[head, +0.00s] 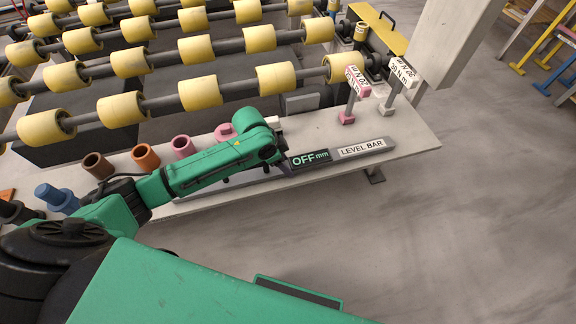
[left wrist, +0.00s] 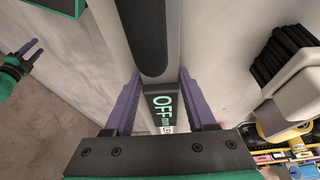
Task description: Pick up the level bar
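The level bar (head: 362,150) is a long grey bar with a "LEVEL BAR" label and a dark display reading "OFF mm" in green. It lies along the front edge of the bench. My left gripper (head: 284,167) is over its left part in the head view, and my arm hides that end. In the left wrist view the bar (left wrist: 158,87) runs between the two purple fingers of my left gripper (left wrist: 160,76), one on each side. The fingers look apart from it. My right gripper (left wrist: 30,52) shows at the upper left, empty with fingers spread.
The pale bench (head: 412,138) carries pink, orange and brown cylinders left of my gripper, and a blue one (head: 57,197). Two labelled T-shaped tools (head: 352,95) stand behind the bar. Yellow rollers (head: 278,78) lie beyond. Open floor (head: 480,230) is at right.

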